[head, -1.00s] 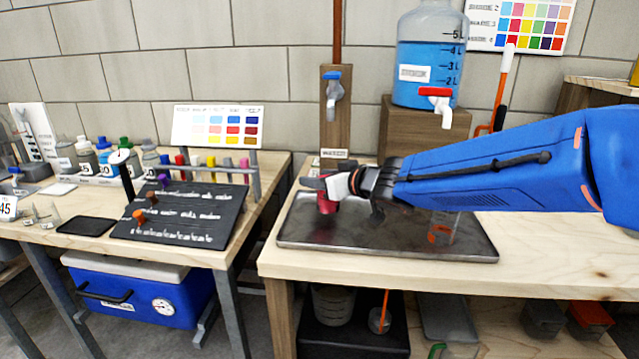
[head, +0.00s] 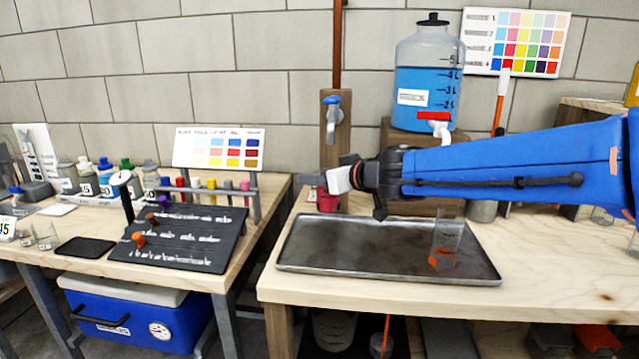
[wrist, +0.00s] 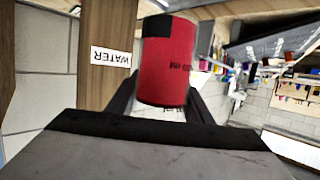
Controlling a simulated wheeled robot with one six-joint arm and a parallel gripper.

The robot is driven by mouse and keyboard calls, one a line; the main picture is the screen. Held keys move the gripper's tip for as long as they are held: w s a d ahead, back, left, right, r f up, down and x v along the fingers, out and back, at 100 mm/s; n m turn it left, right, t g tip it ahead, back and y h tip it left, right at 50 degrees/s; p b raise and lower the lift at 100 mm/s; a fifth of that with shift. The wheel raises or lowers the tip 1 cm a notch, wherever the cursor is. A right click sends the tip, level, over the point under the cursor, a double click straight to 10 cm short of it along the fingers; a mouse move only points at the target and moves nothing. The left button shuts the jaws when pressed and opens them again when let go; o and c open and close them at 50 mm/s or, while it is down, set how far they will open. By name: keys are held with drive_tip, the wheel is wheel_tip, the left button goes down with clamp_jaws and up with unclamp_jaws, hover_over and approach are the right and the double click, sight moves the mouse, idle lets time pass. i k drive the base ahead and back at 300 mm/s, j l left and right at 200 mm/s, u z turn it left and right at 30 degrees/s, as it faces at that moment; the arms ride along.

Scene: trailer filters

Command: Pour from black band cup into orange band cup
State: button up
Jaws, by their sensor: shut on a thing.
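The black band cup (wrist: 168,62) looks red, with a black patch near one end, and sits between my fingers in the wrist view. In the head view its red part (head: 327,202) shows just below my gripper (head: 328,181), at the tray's back left. My gripper is shut on it, and the cup looks roughly upright. The orange band cup (head: 446,240) is a tall clear cup with an orange band near its base. It stands upright on the right part of the metal tray (head: 340,262), below my arm and well right of my gripper. Its contents cannot be made out.
A wooden post with a blue-handled tap (head: 333,112) stands behind my gripper. A blue-filled jug (head: 426,85) with a red-handled spigot stands on a wooden block behind my arm. The tray's middle is clear. A black rack board (head: 180,238) lies on the left table.

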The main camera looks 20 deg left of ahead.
sight(449, 221)
drive_tip(key=l, duration=0.75)
drive_tip(key=k+l, duration=0.1)
drive_tip(key=l, duration=0.6)
